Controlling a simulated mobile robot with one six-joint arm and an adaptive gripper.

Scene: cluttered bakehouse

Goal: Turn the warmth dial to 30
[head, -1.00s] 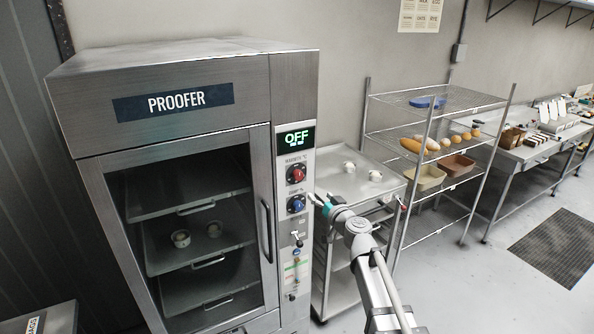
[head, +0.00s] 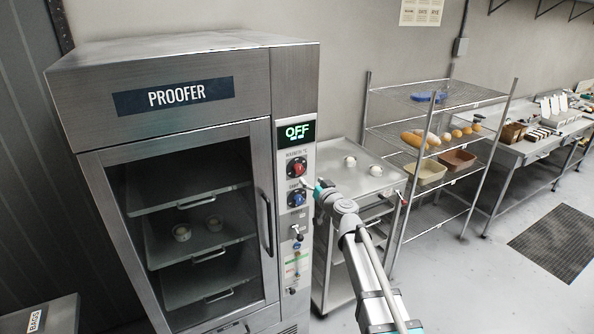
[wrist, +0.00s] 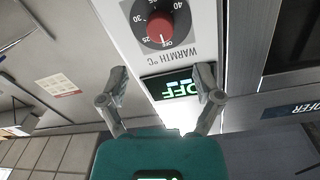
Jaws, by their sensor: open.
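The warmth dial is a red knob (head: 297,169) on the proofer's (head: 296,150) control panel, above a blue knob (head: 296,198). In the wrist view the red warmth knob (wrist: 159,26) appears upside down on a black scale marked OFF, 25, 30 and 40. Its mark seems to be at OFF. The proofer's display (head: 296,132) reads OFF, and it also shows between my fingers in the wrist view (wrist: 178,86). My gripper (head: 312,187) is open and empty just right of the panel, at about the height between the knobs. Its fingers (wrist: 161,82) are apart from the red knob.
Below the knobs are a small lever (head: 297,232) and other panel fittings. The proofer's door handle (head: 265,222) stands out left of the panel. A steel trolley (head: 340,178) with dough balls is close on the right, with a wire rack (head: 455,88) beyond it.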

